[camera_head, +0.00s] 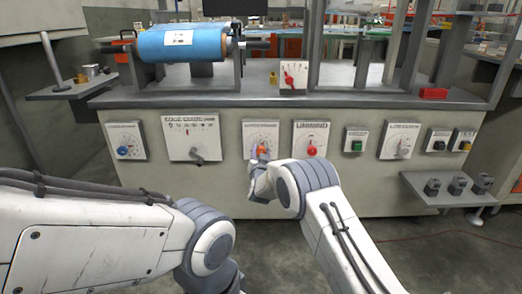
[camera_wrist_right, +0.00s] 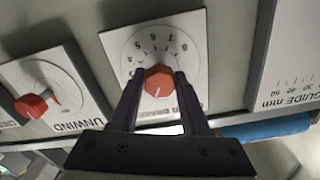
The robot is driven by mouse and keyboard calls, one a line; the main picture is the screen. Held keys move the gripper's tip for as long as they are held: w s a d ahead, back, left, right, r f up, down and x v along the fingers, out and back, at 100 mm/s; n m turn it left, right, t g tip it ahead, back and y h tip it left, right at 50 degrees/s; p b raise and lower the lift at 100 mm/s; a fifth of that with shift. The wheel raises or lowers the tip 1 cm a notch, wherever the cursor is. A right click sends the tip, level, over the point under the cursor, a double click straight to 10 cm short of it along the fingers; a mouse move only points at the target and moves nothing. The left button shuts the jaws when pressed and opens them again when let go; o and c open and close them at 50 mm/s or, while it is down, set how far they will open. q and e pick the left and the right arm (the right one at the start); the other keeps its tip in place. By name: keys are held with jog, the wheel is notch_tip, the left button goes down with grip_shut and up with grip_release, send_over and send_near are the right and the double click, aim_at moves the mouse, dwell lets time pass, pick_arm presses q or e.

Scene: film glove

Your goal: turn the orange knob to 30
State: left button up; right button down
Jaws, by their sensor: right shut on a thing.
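The orange knob (camera_head: 263,151) sits on a white dial plate in the middle of the machine's front panel. In the right wrist view the orange knob (camera_wrist_right: 159,82) shows a pale pointer line towards the picture's bottom, and the dial looks turned over. My right gripper (camera_wrist_right: 160,80) has its dark fingers on both sides of the knob and is shut on it. In the head view my right gripper (camera_head: 262,160) hides part of the knob and the lower dial. The number at the pointer is hidden. My left arm enters from the left; its gripper is out of view.
A red knob (camera_head: 311,150) on the UNWIND plate is close on the right. A dial with a blue knob (camera_head: 123,150) and a grey lever (camera_head: 197,157) are on the left. A green button (camera_head: 357,146) is further right. A shelf (camera_head: 440,196) juts out at the lower right.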

dwell(0.4)
jog(key=shift+c, duration=1.9)
grip_release()
jog(key=s+p, duration=0.4)
jog(key=s, duration=0.6)
jog(key=shift+s, duration=0.3)
